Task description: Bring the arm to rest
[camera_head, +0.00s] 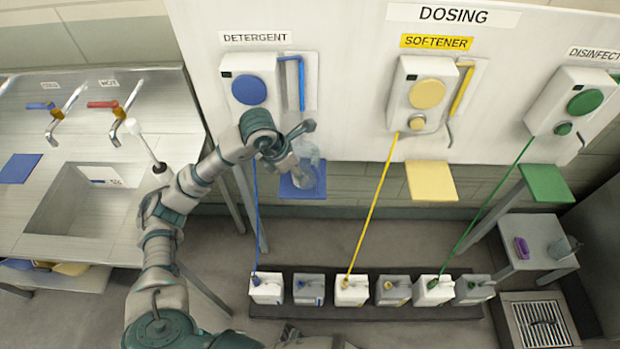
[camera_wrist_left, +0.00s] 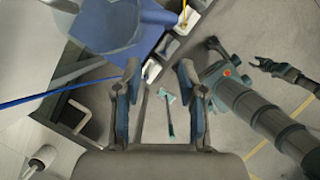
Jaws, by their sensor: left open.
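My left arm reaches up from the lower left in the head view. Its gripper (camera_head: 300,146) is in front of the blue detergent dispenser (camera_head: 249,89), close to a clear jug (camera_head: 308,178) on the blue shelf (camera_head: 290,187). In the left wrist view the fingers of this gripper (camera_wrist_left: 158,75) stand apart with nothing between them. The jug (camera_wrist_left: 103,24) is at the upper left there, outside the fingers. At the right of that view, a dark gripper (camera_wrist_left: 283,70) shows small beside my body; its jaw state is unclear.
A softener dispenser (camera_head: 417,95) and a disinfectant dispenser (camera_head: 570,102) hang on the white panel. Several canisters (camera_head: 352,291) stand in a row on the floor, with hoses running up. A steel sink counter (camera_head: 110,208) is at left, a small steel table (camera_head: 530,236) at right.

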